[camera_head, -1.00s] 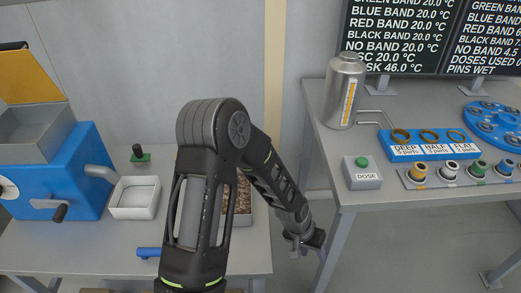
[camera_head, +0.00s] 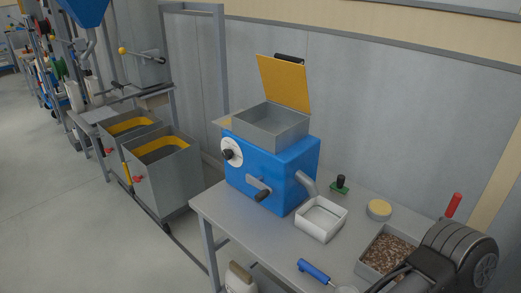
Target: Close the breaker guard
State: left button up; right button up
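The breaker is a blue box-shaped machine (camera_head: 300,165) on the grey table, with a grey open-topped hopper (camera_head: 272,127) on it. Its guard looks to be the yellow flat panel (camera_head: 284,84), which stands raised and leans back at the hopper's rear edge, with a dark strip along its top. The guard is open. A crank with a dark knob (camera_head: 262,196) and a round white dial (camera_head: 231,151) are on the machine's front. Neither of my grippers shows; only a dark elbow part of my arm is at the lower right.
A white tray (camera_head: 322,236) sits under the spout. A green-based stamp (camera_head: 340,185), a round tan-topped item (camera_head: 379,209), a box of brown bits (camera_head: 363,262) and a blue-handled tool (camera_head: 313,271) share the table (camera_head: 225,226). Grey bins (camera_head: 170,190) stand left.

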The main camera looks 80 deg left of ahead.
aim_at(283, 77)
jog(key=i+l+u, duration=0.1)
jog(key=u, duration=2.65)
jog(key=i+j, duration=0.2)
jog(key=j, duration=0.15)
jog(key=i+j, duration=0.25)
jog(key=j, duration=0.15)
jog(key=i+j, duration=0.2)
jog(key=j, duration=0.15)
jog(key=i+j+z, duration=0.1)
jog(key=i+j, duration=0.15)
jog(key=j, duration=0.15)
jog(key=i+j, duration=0.2)
jog(key=j, duration=0.15)
jog(key=i+j, duration=0.2)
jog(key=j, duration=0.2)
jog(key=i+j, duration=0.2)
jog(key=j, duration=0.2)
jog(key=l+z, duration=0.05)
